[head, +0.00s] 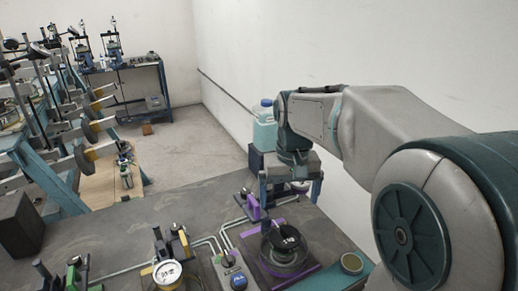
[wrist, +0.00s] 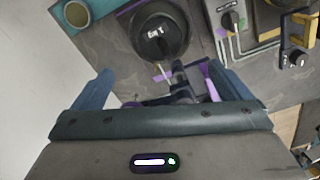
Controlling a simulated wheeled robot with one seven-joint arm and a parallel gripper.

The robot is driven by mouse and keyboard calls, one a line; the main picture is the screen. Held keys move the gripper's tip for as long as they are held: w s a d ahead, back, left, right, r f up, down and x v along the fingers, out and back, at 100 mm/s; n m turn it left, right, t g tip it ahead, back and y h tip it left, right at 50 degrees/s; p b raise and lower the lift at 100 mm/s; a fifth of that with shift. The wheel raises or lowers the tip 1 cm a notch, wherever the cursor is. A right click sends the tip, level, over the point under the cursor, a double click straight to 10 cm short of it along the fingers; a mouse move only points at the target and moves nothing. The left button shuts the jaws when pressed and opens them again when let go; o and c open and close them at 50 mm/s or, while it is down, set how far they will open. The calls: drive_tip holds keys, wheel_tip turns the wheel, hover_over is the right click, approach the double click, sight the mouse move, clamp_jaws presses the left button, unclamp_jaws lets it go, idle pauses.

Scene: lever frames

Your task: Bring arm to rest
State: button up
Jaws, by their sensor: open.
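My arm reaches in from the right in the head view. My gripper (head: 290,202) points down, its two blue-grey fingers apart and nothing visible held between them. It hangs over the bench (head: 130,225), above and behind a round black device (head: 284,252) on a purple base. In the wrist view my gripper (wrist: 158,78) also shows its fingers spread. A dark lever fixture with purple parts (wrist: 183,84) shows between them, and I cannot tell whether they touch. The black device (wrist: 160,32) lies just beyond the fingers there.
A jug (head: 264,128) stands behind my gripper. The bench's left middle is clear.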

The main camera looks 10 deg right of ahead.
drive_tip(key=s+f+t, duration=0.1)
drive_tip(key=s+f, duration=0.1)
drive_tip(key=s, duration=0.5)
drive_tip(key=s+f+t, duration=0.2)
drive_tip(key=s+f, duration=0.1)
drive_tip(key=s, duration=0.4)
drive_tip(key=shift+f, duration=0.25)
